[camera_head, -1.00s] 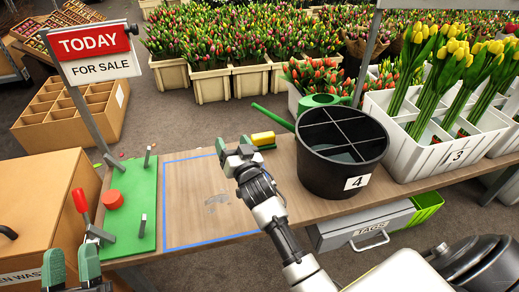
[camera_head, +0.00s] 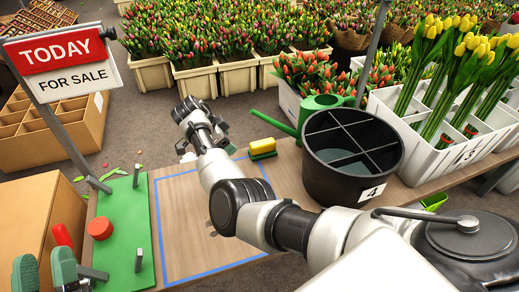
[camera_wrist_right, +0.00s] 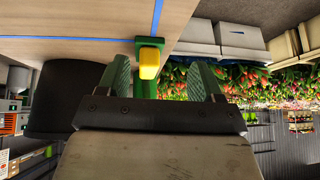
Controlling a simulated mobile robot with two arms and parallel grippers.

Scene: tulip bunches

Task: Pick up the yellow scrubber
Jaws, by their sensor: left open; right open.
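The yellow scrubber (camera_head: 262,145) has a green underside and lies at the table's far edge, left of the black bucket. In the right wrist view the scrubber (camera_wrist_right: 149,64) appears between the green fingers, apart from both. My right gripper (camera_wrist_right: 160,76) is open and empty. In the head view its arm reaches across the table, its wrist left of the scrubber; the arm hides most of the fingers. My left gripper (camera_head: 44,272) is open and empty at the lower left, far from the scrubber.
The black bucket (camera_head: 330,185) marked 4 and a green watering can (camera_head: 318,103) stand right of the scrubber. A green mat (camera_head: 125,250) with a red disc (camera_head: 100,228) and upright pegs lies left. The blue-taped area (camera_head: 185,255) is bare. A sale sign (camera_head: 62,52) rises at left.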

